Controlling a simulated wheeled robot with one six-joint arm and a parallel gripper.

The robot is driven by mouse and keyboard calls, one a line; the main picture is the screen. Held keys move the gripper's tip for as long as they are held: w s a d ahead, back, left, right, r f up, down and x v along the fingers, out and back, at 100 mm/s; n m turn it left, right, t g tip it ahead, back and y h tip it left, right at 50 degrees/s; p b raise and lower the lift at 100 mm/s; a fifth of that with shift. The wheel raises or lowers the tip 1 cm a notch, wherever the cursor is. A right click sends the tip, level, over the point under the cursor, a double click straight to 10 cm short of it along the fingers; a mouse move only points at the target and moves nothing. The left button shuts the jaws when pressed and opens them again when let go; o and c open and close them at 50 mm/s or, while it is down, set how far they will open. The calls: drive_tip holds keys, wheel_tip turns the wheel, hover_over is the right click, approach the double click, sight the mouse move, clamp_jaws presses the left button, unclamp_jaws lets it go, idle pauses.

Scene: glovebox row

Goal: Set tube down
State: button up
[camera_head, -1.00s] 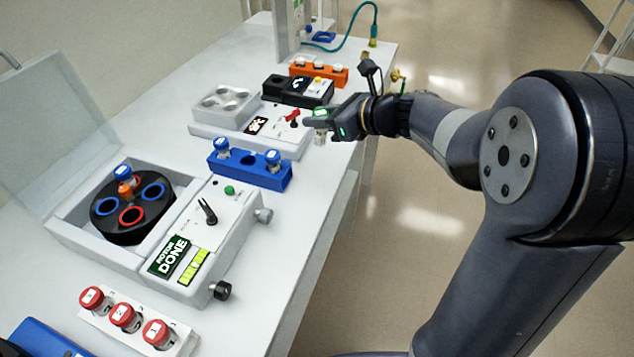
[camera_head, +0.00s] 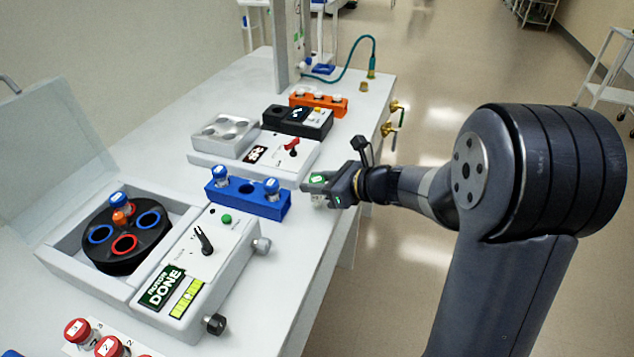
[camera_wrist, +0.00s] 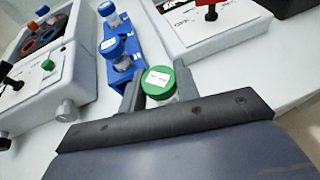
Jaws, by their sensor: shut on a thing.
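My gripper (camera_head: 322,188) is shut on a green-capped tube (camera_wrist: 158,82), with the cap up between the fingers in the wrist view. In the head view the tube (camera_head: 318,178) is just right of the blue rack, above the bench edge. The blue rack (camera_head: 262,206) holds two blue-capped tubes (camera_head: 220,175) (camera_head: 271,187), one at each end, with an empty hole between them. The label on the green cap is too small to read.
An open centrifuge (camera_head: 70,262) with a "DONE" panel stands front left. Red-capped tubes (camera_head: 77,330) are at the near edge. Behind the blue rack are a device with a red switch (camera_head: 292,150), a grey block (camera_head: 224,135) and an orange rack (camera_head: 320,102). The bench edge lies under my gripper.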

drive_tip(key=shift+f, duration=0.1)
drive_tip(key=shift+f, duration=0.15)
drive_tip(key=o, duration=0.9)
drive_tip(key=shift+o, duration=0.2)
drive_tip(key=shift+r, duration=0.2)
drive_tip(key=shift+d+r, duration=0.1)
drive_tip(key=shift+r, duration=0.1)
drive_tip(key=v, duration=1.1)
drive_tip(key=shift+s+d+p, duration=0.25)
drive_tip(key=shift+d+p, duration=0.05)
